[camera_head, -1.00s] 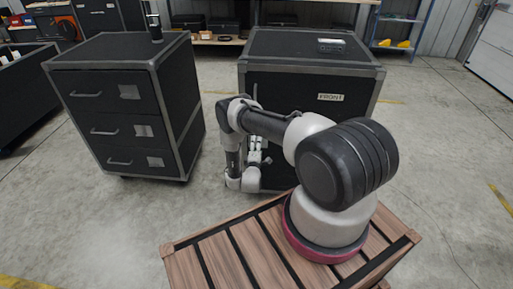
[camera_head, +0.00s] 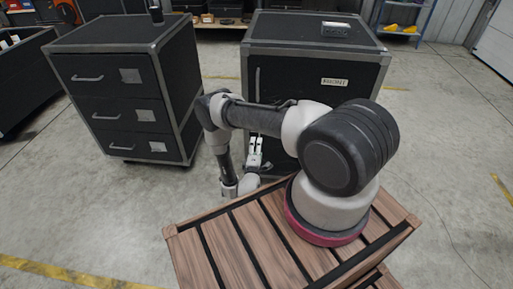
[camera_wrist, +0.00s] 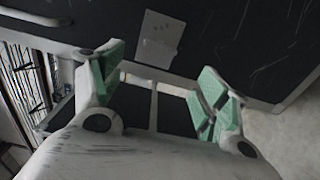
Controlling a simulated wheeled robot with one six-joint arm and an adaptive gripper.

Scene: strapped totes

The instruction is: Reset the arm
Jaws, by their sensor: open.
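My gripper (camera_head: 255,150) hangs below my bent arm in the head view, in front of the lower part of the black cabinet. In the wrist view my gripper (camera_wrist: 160,80) is open, its green-padded fingers wide apart with nothing held between them. My arm is bent, with its elbow to the left and its forearm pointing down past the wooden slatted deck.
A black cabinet (camera_head: 300,80) with a label stands just beyond my arm, a small device (camera_head: 335,29) on top. A black three-drawer cabinet (camera_head: 118,95) stands left, a dark cylinder (camera_head: 156,12) on it. Bare floor lies at right. A dark panel (camera_wrist: 225,30) fills the wrist view's top.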

